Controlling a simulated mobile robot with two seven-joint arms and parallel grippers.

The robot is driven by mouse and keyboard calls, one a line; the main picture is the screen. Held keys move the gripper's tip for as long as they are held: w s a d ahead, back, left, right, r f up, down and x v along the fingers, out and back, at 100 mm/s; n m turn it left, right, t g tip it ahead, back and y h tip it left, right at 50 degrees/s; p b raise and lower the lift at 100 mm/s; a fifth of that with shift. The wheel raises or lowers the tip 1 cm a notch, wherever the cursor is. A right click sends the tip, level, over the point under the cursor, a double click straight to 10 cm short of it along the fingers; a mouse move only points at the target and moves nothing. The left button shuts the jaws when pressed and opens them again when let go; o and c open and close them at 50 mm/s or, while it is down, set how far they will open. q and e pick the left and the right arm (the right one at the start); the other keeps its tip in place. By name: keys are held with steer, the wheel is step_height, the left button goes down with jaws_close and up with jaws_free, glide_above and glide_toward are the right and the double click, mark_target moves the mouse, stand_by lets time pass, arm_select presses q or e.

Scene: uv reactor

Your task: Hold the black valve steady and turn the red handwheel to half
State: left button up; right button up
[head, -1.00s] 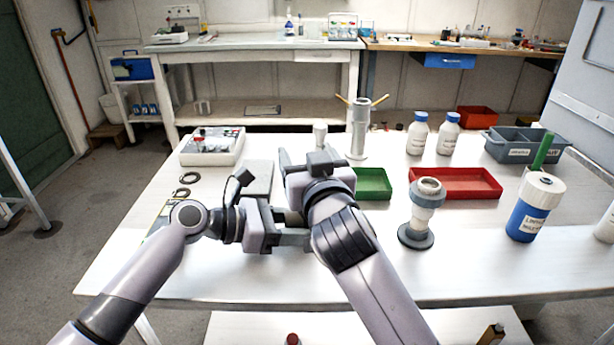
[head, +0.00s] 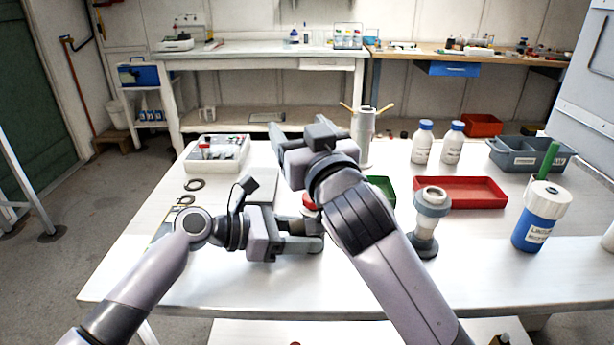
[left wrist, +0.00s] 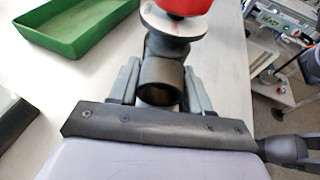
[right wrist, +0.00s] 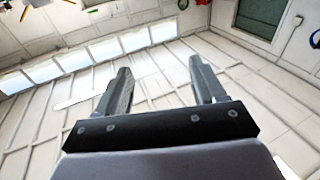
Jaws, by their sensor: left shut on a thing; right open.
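The black valve (left wrist: 163,80) shows in the left wrist view, its round open end facing the camera. A pale disc and the red handwheel (left wrist: 185,6) sit above it, the wheel cut by the frame's top edge. In the head view only a bit of the red handwheel (head: 309,203) shows; my right arm hides much of the valve. My left gripper (head: 315,236) is shut on the valve body, one finger on each side. My right gripper (head: 277,138) is open and empty, raised above the table and beyond the valve. The right wrist view shows nothing between its fingers.
A green tray (left wrist: 75,30) lies close to the valve. A grey stand (head: 430,205), a red tray (head: 470,193) and a blue-and-white bottle (head: 538,222) stand to the right. A pale column with yellow arms (head: 364,130) stands behind. The table's front right is clear.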

steer(key=s+f+n+g+y, duration=0.6)
steer(key=s+n+g+y, duration=0.1)
steer(key=y, duration=0.2)
steer(key=d+f+g, duration=0.1)
steer(key=d+f, duration=0.4)
steer(key=d, duration=0.6)
steer(key=x, duration=1.2)
steer(key=shift+w+a+f, duration=0.15)
steer(key=shift+w+f, duration=0.15)
steer(key=shift+w, duration=0.05)
steer(key=c, duration=1)
